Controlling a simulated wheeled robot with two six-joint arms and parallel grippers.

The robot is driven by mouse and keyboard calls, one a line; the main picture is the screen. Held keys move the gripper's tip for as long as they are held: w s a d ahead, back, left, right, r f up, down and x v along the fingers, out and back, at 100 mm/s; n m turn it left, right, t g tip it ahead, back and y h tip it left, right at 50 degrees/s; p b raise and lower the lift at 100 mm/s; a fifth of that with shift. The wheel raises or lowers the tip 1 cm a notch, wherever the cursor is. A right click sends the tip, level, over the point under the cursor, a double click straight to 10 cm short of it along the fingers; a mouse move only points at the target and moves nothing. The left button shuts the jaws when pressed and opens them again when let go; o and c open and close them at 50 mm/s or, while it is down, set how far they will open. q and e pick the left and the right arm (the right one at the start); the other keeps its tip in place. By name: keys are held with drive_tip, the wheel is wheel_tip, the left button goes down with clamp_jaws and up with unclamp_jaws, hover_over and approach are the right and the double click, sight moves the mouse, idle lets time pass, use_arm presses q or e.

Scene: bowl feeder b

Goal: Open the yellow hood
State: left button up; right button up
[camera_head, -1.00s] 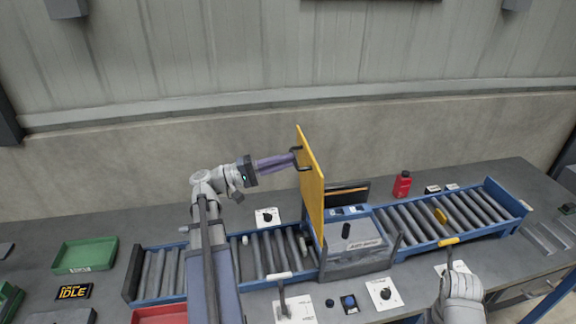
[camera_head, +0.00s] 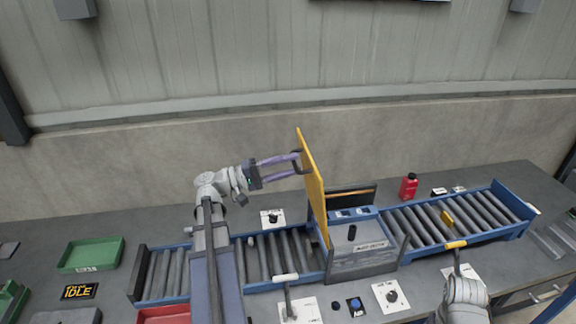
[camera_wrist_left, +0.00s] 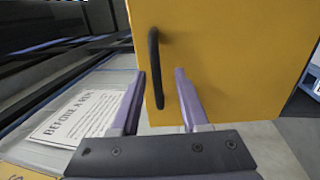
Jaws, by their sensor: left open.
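The yellow hood (camera_head: 314,190) stands raised, nearly upright, over the grey box in the middle of the conveyor. Its black handle (camera_wrist_left: 155,68) is on the face toward my left gripper (camera_head: 297,163). That gripper is open, with its purple fingers at the handle. In the left wrist view the fingers (camera_wrist_left: 158,88) spread to either side of the handle's lower part, and contact cannot be made out. My right arm (camera_head: 463,298) shows at the lower right, but its gripper fingers are not clear.
Roller conveyors (camera_head: 455,222) run left and right of the grey box (camera_head: 358,258). A red bottle (camera_head: 409,187) stands behind the right conveyor. A green tray (camera_head: 91,254) lies at the left. A white-handled lever (camera_head: 286,279) and knob panels sit in front.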

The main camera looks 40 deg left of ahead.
use_arm(q)
drive_tip(key=shift+a, duration=0.1)
drive_tip(key=b+v, duration=0.1)
drive_tip(key=v, duration=0.7)
idle(0.6)
